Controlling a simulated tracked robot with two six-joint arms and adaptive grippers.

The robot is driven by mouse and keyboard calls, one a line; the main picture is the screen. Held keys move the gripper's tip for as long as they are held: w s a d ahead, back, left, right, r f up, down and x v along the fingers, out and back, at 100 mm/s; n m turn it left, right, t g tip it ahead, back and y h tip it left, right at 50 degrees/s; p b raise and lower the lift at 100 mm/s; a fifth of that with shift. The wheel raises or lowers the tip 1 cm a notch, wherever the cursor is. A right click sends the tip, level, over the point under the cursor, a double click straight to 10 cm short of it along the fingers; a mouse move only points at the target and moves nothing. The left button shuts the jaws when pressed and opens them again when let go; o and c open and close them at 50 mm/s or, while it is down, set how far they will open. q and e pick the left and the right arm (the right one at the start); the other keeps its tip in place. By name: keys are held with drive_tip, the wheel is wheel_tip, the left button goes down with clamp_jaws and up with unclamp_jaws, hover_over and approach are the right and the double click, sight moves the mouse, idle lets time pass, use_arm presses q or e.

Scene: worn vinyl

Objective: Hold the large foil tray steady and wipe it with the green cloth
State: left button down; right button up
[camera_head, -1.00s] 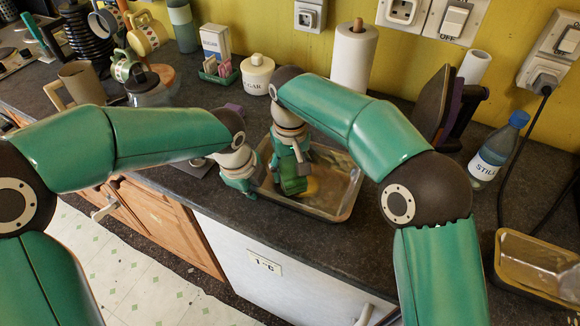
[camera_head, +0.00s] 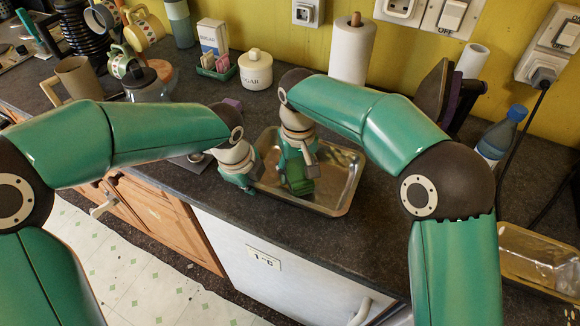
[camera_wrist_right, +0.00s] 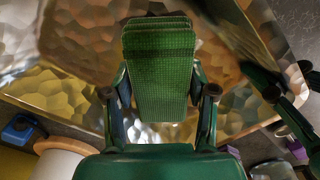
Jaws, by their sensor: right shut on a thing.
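The large foil tray (camera_head: 345,160) lies on the dark counter, its shiny dimpled floor also filling much of the right wrist view (camera_wrist_right: 75,95). My right gripper (camera_head: 298,185) is shut on the folded green cloth (camera_wrist_right: 158,70), which is over the left part of the tray's floor. The cloth (camera_head: 301,187) is partly covered by the gripper in the head view. My left gripper (camera_head: 243,184) is at the tray's left rim. Its fingers also show at the right edge of the right wrist view (camera_wrist_right: 288,100), but whether they grip the rim is unclear.
Another foil tray (camera_head: 535,262) lies at the right. A bottle with a blue cap (camera_head: 499,135), a paper towel roll (camera_head: 351,50) and a white lidded sugar pot (camera_head: 256,70) stand behind. The counter's front edge runs close in front of the large tray.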

drive_tip(key=shift+s+d, duration=0.25)
drive_tip(key=shift+d, duration=0.3)
drive_tip(key=shift+d+f, duration=0.1)
drive_tip(key=shift+w+a+f, duration=0.1)
drive_tip(key=shift+w+a, duration=0.15)
drive_tip(key=shift+a, duration=0.3)
drive_tip(key=shift+w+a+f, duration=0.1)
drive_tip(key=shift+w+a, duration=0.1)
drive_tip(key=shift+a, duration=0.4)
drive_tip(key=shift+w+a+f, duration=0.1)
drive_tip(key=shift+w+a, duration=0.15)
drive_tip(key=shift+a, duration=0.3)
drive_tip(key=shift+r, duration=0.1)
drive_tip(key=shift+d, duration=0.15)
drive_tip(key=shift+s+d+r, duration=0.1)
drive_tip(key=shift+s+d, duration=0.25)
drive_tip(key=shift+d, duration=0.45)
drive_tip(key=shift+s+d, duration=0.35)
drive_tip(key=shift+d, duration=0.45)
drive_tip(key=shift+r, duration=0.1)
